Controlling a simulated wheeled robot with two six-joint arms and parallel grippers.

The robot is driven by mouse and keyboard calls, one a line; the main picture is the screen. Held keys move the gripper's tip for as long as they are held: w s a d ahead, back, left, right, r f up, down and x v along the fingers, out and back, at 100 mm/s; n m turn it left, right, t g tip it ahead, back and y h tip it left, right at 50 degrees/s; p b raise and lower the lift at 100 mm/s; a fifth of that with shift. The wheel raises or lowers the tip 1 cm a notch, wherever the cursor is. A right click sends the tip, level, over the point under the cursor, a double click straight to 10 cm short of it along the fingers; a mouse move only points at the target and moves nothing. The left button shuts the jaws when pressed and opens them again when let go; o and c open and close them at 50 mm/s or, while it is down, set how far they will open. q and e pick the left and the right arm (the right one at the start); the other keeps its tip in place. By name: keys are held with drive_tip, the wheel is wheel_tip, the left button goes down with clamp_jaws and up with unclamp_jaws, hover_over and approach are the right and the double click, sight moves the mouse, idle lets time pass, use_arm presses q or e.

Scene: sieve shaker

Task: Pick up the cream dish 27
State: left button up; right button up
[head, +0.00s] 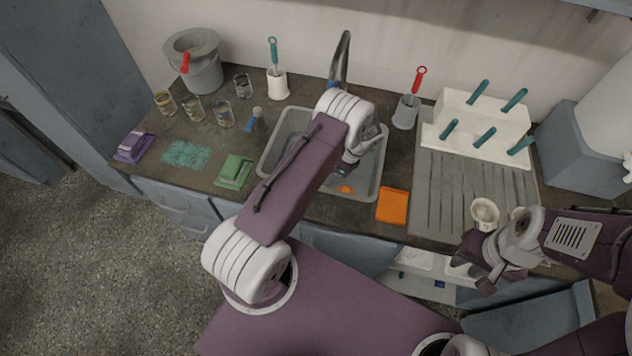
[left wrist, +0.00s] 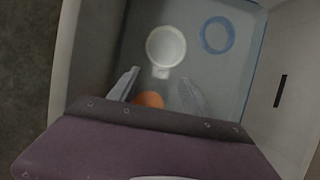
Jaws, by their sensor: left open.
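In the left wrist view a round cream dish (left wrist: 166,46) with a short tab handle lies on the grey floor of the sink. My left gripper (left wrist: 159,76) is open, its two fingers apart, with the dish's tab between or just beyond the tips. No contact is visible. In the head view my left arm hides this dish. A second cream dish or cup (head: 485,212) stands on the draining board by my right gripper (head: 482,262). No number is readable on either one. I cannot tell whether the right jaws are open.
The sink (head: 274,150) holds an orange thing (left wrist: 150,99) and a blue ring (left wrist: 217,35); its walls stand close around the left gripper. The tap (head: 341,50) rises behind. An orange cloth (head: 392,206) lies right of the sink. A white rack (head: 503,115) holds teal-handled tools.

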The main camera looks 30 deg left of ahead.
use_arm(q)
drive_tip(key=f, duration=0.3)
drive_tip(key=shift+w+a+f, duration=0.2)
drive_tip(key=shift+f, duration=0.1)
drive_tip(key=shift+s+a+f, duration=0.15)
drive_tip(key=shift+a+f, duration=0.1)
drive_tip(key=x, duration=0.4)
drive_tip(key=shift+a+f+p, duration=0.1)
drive_tip(key=shift+f+p, duration=0.2)
drive_tip(key=shift+p, duration=0.05)
clamp_jaws()
idle(0.6)
